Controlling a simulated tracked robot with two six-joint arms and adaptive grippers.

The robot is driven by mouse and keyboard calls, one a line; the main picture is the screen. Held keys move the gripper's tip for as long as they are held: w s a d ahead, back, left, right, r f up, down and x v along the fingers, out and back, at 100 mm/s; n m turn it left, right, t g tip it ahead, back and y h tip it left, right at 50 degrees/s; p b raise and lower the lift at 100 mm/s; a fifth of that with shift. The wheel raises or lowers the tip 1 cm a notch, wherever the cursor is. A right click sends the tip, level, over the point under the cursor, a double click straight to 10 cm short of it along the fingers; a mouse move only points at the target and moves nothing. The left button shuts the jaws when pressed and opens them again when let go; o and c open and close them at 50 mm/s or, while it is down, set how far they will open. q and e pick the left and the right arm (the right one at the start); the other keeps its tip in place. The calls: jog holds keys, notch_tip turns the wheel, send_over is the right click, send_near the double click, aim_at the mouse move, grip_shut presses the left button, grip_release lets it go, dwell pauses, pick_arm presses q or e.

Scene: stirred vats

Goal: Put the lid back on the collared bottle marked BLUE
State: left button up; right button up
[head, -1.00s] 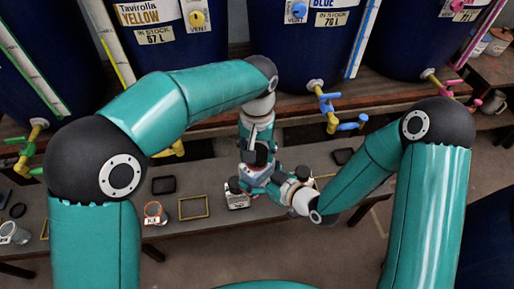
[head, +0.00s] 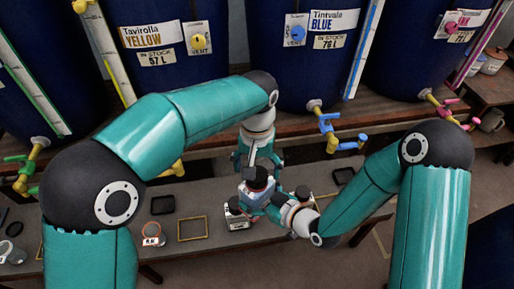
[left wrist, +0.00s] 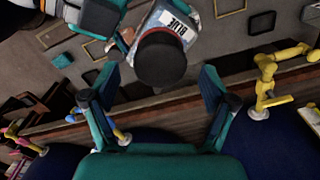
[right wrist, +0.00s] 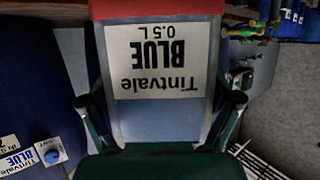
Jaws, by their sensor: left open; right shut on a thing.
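The bottle marked BLUE (right wrist: 160,120) fills the right wrist view, its Tintvale BLUE label upside down and a red band above. My right gripper (right wrist: 160,100) is shut on its sides. A round black lid (left wrist: 162,60) covers the bottle's mouth in the left wrist view. It also shows in the head view (head: 257,174).
A small boxy device (head: 236,214) stands left of the bottle on the bench. Farther left are a yellow frame (head: 193,229), a black tray (head: 162,205) and an orange-rimmed jar (head: 153,233). Blue vats with a blue tap (head: 330,126) stand behind. Another black tray (head: 344,175) lies to the right.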

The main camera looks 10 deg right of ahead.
pick_arm(q)
notch_tip(320, 180, up, 10)
jog(key=shift+f, duration=0.15)
dwell(0.6)
